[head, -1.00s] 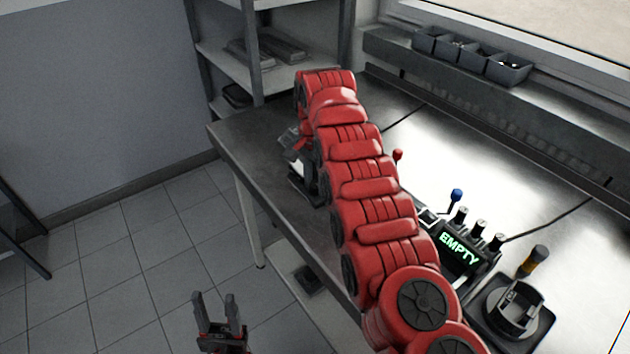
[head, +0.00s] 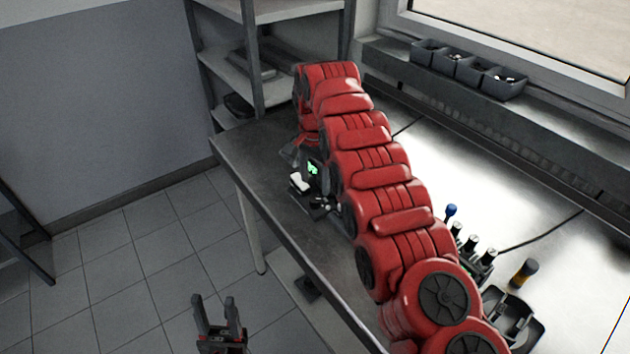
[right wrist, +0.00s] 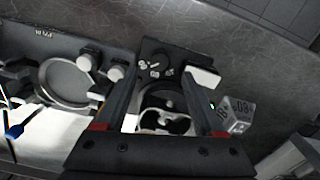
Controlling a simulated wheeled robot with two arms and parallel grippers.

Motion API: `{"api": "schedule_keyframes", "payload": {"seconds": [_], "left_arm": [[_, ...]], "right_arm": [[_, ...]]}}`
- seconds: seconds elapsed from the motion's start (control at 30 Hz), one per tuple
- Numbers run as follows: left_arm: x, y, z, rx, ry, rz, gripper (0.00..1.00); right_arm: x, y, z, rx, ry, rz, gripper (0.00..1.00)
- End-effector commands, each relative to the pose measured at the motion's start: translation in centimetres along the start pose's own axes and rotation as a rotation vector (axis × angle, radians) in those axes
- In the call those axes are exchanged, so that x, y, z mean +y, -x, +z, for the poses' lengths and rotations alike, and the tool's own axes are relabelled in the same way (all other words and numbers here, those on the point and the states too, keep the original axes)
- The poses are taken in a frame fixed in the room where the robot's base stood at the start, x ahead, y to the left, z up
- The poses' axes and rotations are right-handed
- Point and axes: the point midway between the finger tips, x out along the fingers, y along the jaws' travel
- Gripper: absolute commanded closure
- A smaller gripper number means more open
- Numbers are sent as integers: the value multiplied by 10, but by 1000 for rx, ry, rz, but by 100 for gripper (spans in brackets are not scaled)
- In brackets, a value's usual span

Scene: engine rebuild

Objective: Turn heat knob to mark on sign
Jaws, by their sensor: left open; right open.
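In the right wrist view my right gripper (right wrist: 162,74) is open. A dark unit (right wrist: 152,50) with small pale round parts (right wrist: 155,68) shows between its fingertips, and a dark round part with metal pieces (right wrist: 165,112) shows nearer the palm. I cannot tell which part is the heat knob, nor whether a finger touches it. A pale piece with printed figures (right wrist: 237,112), perhaps the sign, lies right of the right finger; its mark is unreadable. In the head view the unit's green display (head: 312,167) shows beside my red right arm, which hides my right gripper. My left gripper (head: 219,318) is open and empty over the floor.
A white block (right wrist: 203,77) sits beside the right fingertip. A grey device with a ring (right wrist: 68,82) lies to the left. On the bench (head: 250,160) at the lower right stand a yellow-black handle (head: 524,272) and a tray (head: 515,318). Bins (head: 470,68) line the back ledge.

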Motion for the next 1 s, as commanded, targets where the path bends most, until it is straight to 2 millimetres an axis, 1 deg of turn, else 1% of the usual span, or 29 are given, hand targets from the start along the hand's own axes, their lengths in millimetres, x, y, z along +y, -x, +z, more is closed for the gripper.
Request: {"api": "schedule_keyframes", "payload": {"seconds": [0.03,0.3,0.4,0.5,0.6,0.7,1.0], "left_arm": [[-1,-22,-4,0,0,0,50],[-4,-75,-12,0,0,0,50],[-4,-91,-15,0,0,0,50],[-5,-103,-17,-1,0,0,50],[-6,-111,-19,-1,0,0,50],[-6,-114,-19,0,0,0,50],[-6,-114,-19,0,0,0,50]], "right_arm": [[0,23,0,0,0,0,30],[0,76,0,0,0,-1,30],[0,93,0,1,0,-3,30],[0,106,0,0,0,0,30],[0,113,0,0,0,0,30],[0,116,0,0,0,-1,30],[0,116,0,0,0,0,30]]}}
